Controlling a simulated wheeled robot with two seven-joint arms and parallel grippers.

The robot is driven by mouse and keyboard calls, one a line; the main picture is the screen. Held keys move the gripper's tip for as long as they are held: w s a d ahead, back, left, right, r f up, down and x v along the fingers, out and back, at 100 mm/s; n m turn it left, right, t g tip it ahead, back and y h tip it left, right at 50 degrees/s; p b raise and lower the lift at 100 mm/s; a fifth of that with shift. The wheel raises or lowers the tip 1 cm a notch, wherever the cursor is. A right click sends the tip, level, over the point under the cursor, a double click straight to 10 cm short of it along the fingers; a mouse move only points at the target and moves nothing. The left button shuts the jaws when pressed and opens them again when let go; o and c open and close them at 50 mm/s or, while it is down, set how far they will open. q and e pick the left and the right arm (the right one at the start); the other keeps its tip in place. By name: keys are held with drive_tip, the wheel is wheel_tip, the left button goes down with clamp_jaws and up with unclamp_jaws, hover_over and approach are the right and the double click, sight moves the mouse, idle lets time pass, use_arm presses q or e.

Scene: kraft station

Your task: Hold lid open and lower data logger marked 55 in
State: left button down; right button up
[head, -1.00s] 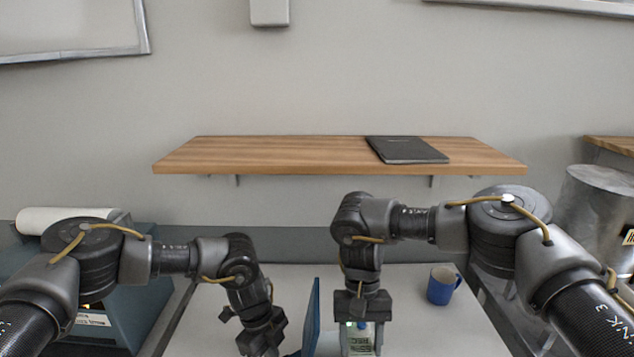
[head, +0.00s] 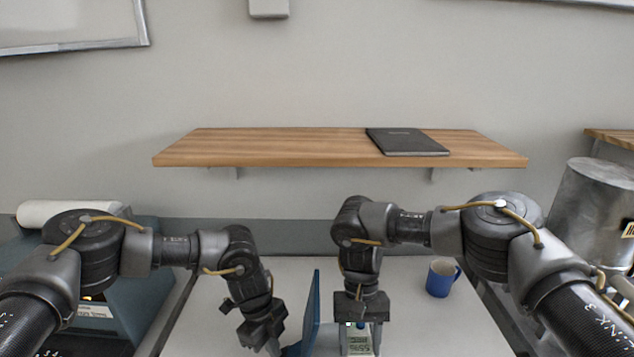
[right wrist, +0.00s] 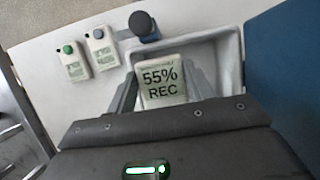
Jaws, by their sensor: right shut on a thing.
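The data logger marked 55 (head: 361,343) is a pale device; its label reads "55% REC" in the right wrist view (right wrist: 163,85). My right gripper (head: 360,338) is shut on it, with a finger on each side. In the right wrist view the logger shows against a grey open box (right wrist: 229,58); its exact depth relative to the rim cannot be told. The blue lid (head: 314,312) stands upright, left of the right gripper, and also shows in the right wrist view (right wrist: 285,60). My left gripper (head: 270,343) points down left of the lid; its fingertips and any contact are unclear.
Two more loggers (right wrist: 74,61) (right wrist: 102,49) lie on the pale table beside the box. A dark round thing (right wrist: 143,25) is near the box rim. A blue mug (head: 440,280) stands right of my right gripper. A wooden shelf (head: 300,146) holds a dark folder (head: 407,142).

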use_arm(q)
drive_tip(key=shift+s+d+f, duration=0.15)
drive_tip(key=shift+s+d, duration=0.05)
use_arm(e)
drive_tip(key=shift+f, duration=2.4)
drive_tip(key=o, duration=1)
use_arm(q)
drive_tip(key=shift+a, duration=0.15)
use_arm(e)
drive_tip(key=shift+o, duration=0.3)
use_arm(q)
drive_tip(key=shift+w+a, duration=0.1)
use_arm(e)
drive_tip(key=shift+d, duration=0.15)
drive_tip(key=shift+w+r, duration=0.15)
drive_tip(key=shift+r, duration=0.35)
use_arm(q)
drive_tip(key=shift+d, duration=0.25)
use_arm(e)
wheel_tip(320, 180, up, 10)
drive_tip(key=shift+f, duration=0.1)
drive_tip(key=shift+a+r, duration=0.2)
drive_tip(key=shift+r, duration=0.5)
